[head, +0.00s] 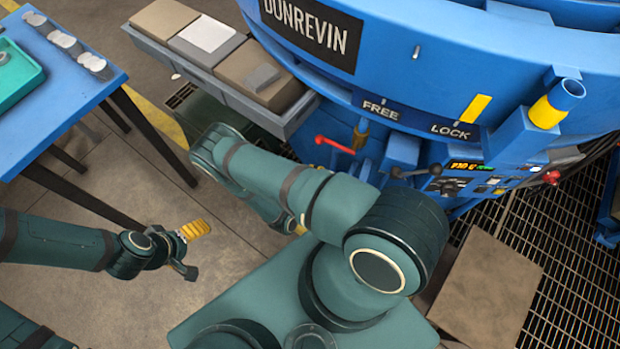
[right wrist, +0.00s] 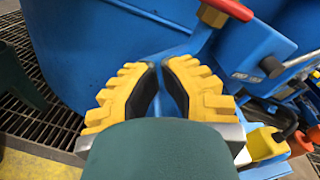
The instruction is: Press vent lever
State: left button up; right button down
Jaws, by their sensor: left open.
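A red-handled lever (head: 335,145) sticks out from the blue furnace front, below the FREE label. No readable label names it as the vent lever. In the right wrist view a red handle (right wrist: 230,9) shows at the top, above and right of the fingers, apart from them. My right gripper (right wrist: 160,64) has its yellow fingers with tips nearly together and nothing between them. In the head view it is mostly hidden behind my right arm. My left gripper (head: 193,250) is open and empty over the floor at left, far from the furnace.
A dark-knobbed lever (head: 415,171) and a red-knobbed lever (head: 535,181) flank a control panel (head: 468,178). A grey tray (head: 215,85) holding boxes juts from the furnace. A blue table (head: 95,85) stands at upper left. A brown box (head: 485,290) sits on floor grating.

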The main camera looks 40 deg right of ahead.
pick_arm(q)
jog(key=shift+f, duration=0.1)
pick_arm(e)
jog(key=w+d+r, duration=0.3)
jog(key=shift+w+d, duration=0.3)
jog(key=shift+d, duration=0.1)
jog(key=shift+w+r, duration=0.1)
jog(key=shift+r, duration=0.05)
